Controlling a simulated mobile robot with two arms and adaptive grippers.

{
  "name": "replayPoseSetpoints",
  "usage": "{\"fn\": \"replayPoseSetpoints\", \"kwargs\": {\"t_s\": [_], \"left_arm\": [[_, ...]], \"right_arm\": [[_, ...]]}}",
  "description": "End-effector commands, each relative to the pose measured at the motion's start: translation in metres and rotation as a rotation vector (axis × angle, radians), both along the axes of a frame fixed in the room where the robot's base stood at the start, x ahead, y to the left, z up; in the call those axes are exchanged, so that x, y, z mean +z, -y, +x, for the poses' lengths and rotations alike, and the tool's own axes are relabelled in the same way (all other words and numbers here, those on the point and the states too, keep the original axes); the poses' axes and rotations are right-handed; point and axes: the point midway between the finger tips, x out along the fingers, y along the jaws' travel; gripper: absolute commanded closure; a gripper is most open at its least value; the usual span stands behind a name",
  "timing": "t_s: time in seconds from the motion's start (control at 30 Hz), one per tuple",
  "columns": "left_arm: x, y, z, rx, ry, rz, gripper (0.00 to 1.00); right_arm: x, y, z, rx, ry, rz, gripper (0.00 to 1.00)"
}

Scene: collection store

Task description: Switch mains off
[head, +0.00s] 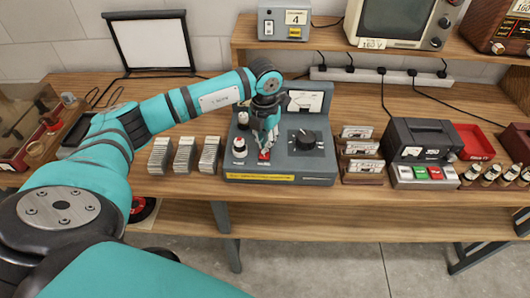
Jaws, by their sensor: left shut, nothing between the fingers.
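A grey control console (310,165) stands on the wooden bench, with a large black knob (305,139), a white-topped round knob (239,145) and a yellow strip on its front edge. A small red switch (264,156) sits low on its sloping panel. My left gripper (265,145) points down just above the red switch, shut and empty. Whether its fingertips touch the switch, and which way the switch is set, I cannot tell. My left arm and gripper hide part of the console's upper panel. My right gripper is out of view.
White card stacks (184,155) stand left of the console, and card holders (361,153) stand close on its right. A black device (423,140) with coloured buttons is farther right. A power strip (370,75) with black plugs lies behind. A raised shelf (300,40) carries a monitor.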

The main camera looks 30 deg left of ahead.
Motion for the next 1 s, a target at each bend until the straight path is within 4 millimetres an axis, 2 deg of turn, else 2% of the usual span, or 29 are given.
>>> {"fn": "replayPoseSetpoints", "kwargs": {"t_s": [0.3, 0.47, 1.0], "left_arm": [[-0.006, 0.000, -0.001, -0.001, -0.002, 0.000, 1.00], [-0.003, 0.000, -0.001, -0.001, -0.004, 0.001, 1.00], [0.041, 0.000, 0.000, 0.000, -0.001, 0.000, 1.00]], "right_arm": [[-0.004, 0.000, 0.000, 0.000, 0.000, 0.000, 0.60], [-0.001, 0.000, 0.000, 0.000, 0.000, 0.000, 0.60], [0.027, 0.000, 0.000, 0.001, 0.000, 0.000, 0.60]]}}
